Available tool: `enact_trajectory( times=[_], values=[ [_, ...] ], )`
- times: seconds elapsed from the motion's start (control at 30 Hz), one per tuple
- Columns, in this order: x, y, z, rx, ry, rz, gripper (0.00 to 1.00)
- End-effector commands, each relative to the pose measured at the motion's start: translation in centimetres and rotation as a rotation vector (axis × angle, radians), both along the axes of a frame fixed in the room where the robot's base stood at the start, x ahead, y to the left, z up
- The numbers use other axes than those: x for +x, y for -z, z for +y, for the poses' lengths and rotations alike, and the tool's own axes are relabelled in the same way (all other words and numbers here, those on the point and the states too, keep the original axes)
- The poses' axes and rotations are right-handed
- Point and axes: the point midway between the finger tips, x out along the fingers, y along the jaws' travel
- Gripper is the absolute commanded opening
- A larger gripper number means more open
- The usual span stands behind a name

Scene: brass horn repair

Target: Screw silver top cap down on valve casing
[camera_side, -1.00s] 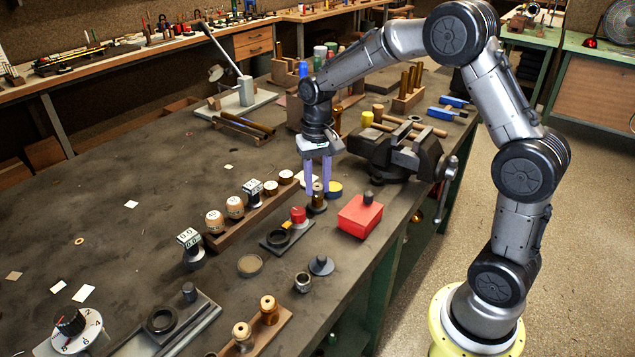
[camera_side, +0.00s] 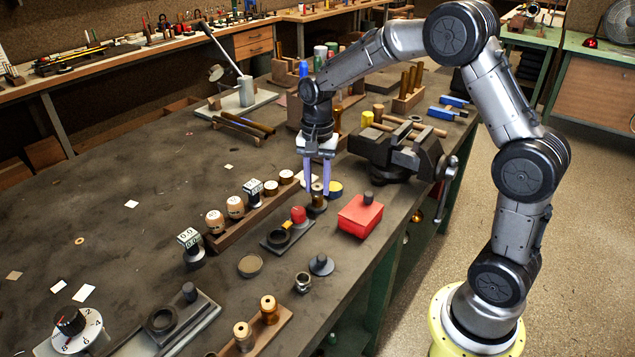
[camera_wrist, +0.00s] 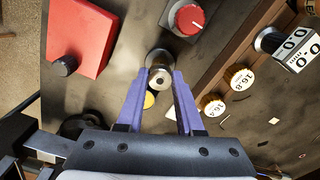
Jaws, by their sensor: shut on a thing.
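My gripper (camera_side: 317,190) points straight down, with its purple fingers closed around a small round cap (camera_side: 317,186) on top of the short valve casing (camera_side: 317,203). The casing stands upright on the bench on a dark foot.
A red box (camera_side: 360,215) with a black knob stands close to the right. A dark block with a red knob (camera_side: 298,214) is close at front left. A wooden rack (camera_side: 222,238) of round gauges lies left. A dark vise (camera_side: 395,152) stands behind right.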

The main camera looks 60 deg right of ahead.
Motion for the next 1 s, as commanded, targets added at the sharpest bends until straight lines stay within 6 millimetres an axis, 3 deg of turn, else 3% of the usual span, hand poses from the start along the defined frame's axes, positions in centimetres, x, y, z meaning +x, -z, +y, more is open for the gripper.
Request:
enact_trajectory(
  times=[0.13, 0.47, 0.8, 1.0],
  values=[
    [0.02, 0.01, 0.01, 0.0, 0.102, 0.0, 0.0],
    [0.02, 0.02, 0.01, 0.0, 0.133, 0.0, 0.0],
    [0.05, 0.05, 0.01, 0.0, 0.444, 0.0, 0.0],
    [0.05, 0.05, 0.01, 0.0, 0.466, 0.0, 0.0]
  ],
)
